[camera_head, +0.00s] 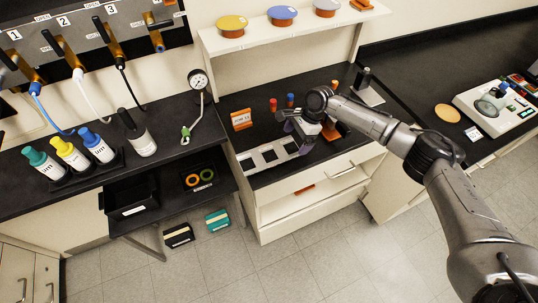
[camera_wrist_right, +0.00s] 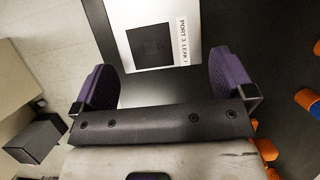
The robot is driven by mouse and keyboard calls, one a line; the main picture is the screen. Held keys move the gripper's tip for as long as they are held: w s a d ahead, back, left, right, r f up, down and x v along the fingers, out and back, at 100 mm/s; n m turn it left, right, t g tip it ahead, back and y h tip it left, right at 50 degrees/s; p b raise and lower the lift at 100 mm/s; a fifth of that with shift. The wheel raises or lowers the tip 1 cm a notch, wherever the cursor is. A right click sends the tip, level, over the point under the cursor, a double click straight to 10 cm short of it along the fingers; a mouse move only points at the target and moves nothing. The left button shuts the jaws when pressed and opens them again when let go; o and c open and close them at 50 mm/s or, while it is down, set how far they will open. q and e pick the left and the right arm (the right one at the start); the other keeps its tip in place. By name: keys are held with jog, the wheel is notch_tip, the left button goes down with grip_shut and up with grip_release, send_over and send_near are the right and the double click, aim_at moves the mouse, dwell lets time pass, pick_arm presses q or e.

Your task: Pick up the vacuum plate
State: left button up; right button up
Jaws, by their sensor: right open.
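A long white plate (camera_head: 255,166) with several dark square pads lies on the black bench top, near its front edge; I take it to be the vacuum plate. In the right wrist view one end of a white plate (camera_wrist_right: 188,18) shows a dark square and a label reading "PORT 3: LEAK ?". My right gripper (camera_head: 298,134) is at the right end of the plate in the head view. Its purple fingers stand apart and empty (camera_wrist_right: 160,62), with the plate's end ahead and between them. The right arm hides part of the bench there. My left gripper is out of view.
An orange sign (camera_head: 241,119) and red and blue capped items (camera_head: 273,104) stand behind the plate. A pressure gauge (camera_head: 199,80) is at left. A shelf with coloured discs (camera_head: 283,15) is above. Drawers (camera_head: 300,185) are below the bench edge.

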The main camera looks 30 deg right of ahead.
aim_at(293, 145)
jog(key=shift+x, duration=1.5)
jog(key=shift+c, duration=0.3)
jog(key=c, duration=0.8)
